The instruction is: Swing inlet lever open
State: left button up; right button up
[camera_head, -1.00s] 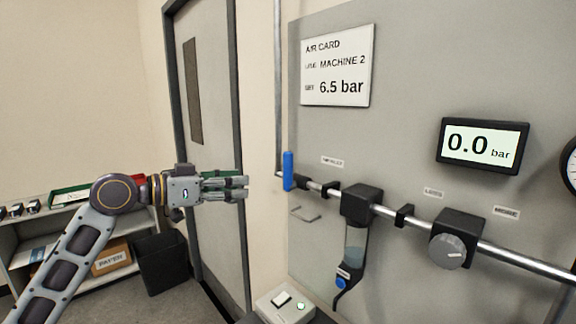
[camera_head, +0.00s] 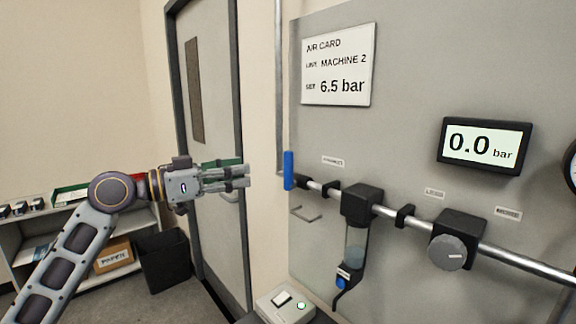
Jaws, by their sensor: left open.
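The inlet lever (camera_head: 289,170) is a blue handle standing upright at the left end of the silver pipe (camera_head: 525,262), in front of the grey panel. My left gripper (camera_head: 246,176) is to the left of the lever, at nearly its height, with its fingers pointing right towards it. The fingers look apart and empty, with a visible gap between the fingertips and the lever. My right gripper does not show.
The pipe carries a black filter unit (camera_head: 361,201) with a clear bowl and a grey regulator knob (camera_head: 447,252). A display (camera_head: 484,146) reads 0.0 bar. The air card (camera_head: 337,72) reads 6.5 bar. A switch box (camera_head: 287,303) is below. A door (camera_head: 205,100) stands behind my arm.

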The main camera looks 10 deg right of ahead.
aim_at(288, 181)
pick_arm(q)
jog(key=shift+w+d, duration=0.1)
dwell(0.3)
jog(key=p+x, duration=0.3)
jog(key=x, duration=0.9)
jog(key=shift+w+d+r, duration=0.1)
jog(key=shift+d, duration=0.1)
jog(key=shift+w+d, duration=0.15)
jog(key=shift+d, duration=0.35)
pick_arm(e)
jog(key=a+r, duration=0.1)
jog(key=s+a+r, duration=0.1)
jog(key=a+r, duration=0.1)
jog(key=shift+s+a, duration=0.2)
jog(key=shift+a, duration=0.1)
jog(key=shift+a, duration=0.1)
